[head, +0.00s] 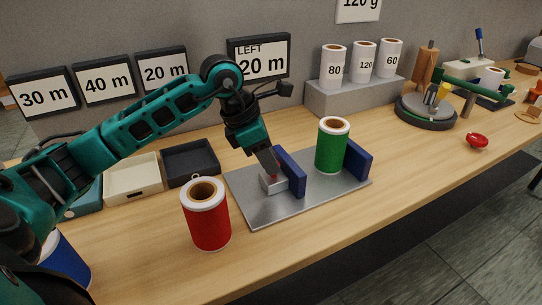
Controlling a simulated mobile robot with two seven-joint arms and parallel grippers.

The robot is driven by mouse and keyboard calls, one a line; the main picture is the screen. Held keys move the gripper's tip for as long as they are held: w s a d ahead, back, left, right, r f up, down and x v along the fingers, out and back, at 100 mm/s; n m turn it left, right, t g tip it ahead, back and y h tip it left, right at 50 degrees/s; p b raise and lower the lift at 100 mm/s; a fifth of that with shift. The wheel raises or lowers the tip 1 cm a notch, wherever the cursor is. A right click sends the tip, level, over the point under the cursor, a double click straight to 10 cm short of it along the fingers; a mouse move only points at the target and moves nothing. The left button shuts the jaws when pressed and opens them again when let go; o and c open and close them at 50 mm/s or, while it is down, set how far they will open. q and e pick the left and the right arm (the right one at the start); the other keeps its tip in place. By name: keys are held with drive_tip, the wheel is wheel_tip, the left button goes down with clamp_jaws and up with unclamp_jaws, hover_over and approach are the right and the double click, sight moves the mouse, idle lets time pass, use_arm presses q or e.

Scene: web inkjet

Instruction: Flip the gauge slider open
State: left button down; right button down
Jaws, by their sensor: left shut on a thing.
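The gauge is a grey metal plate (250,211) on the wooden bench with two upright blue jaws. The left blue jaw (291,172) stands beside a small light-grey block (268,187) with a bit of red on it. The right blue jaw (357,160) stands next to a green roll (332,147), which is upright between the jaws. My left gripper (272,173) reaches down onto the block from above, shut on the small red part there. Its fingertips partly hide that part. My right gripper is not in view.
A red roll (208,222) stands upright in front of the plate's left side. A black tray (190,160) and a cream tray (133,180) sit at the left. A grey stand (350,96) holds white rolls behind. Bench right of the plate is clear up to a red object (477,141).

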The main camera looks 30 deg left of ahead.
use_arm(q)
drive_tip(key=c, duration=1.2)
unclamp_jaws()
drive_tip(key=shift+s+a, duration=0.15)
drive_tip(key=shift+s, duration=0.05)
drive_tip(key=shift+c, duration=0.2)
drive_tip(key=shift+o, duration=1.9)
use_arm(e)
drive_tip(key=shift+w+r, duration=0.1)
drive_tip(key=shift+r, duration=0.05)
use_arm(q)
drive_tip(key=shift+s+a+r, duration=0.1)
drive_tip(key=shift+a+r, duration=0.05)
drive_tip(key=shift+r, duration=0.35)
drive_tip(key=p+v, duration=0.1)
drive_tip(key=v, duration=1)
drive_tip(key=shift+s+r, duration=0.15)
drive_tip(key=shift+r, duration=0.2)
use_arm(e)
drive_tip(key=shift+s+d, duration=0.4)
drive_tip(key=shift+s, duration=0.05)
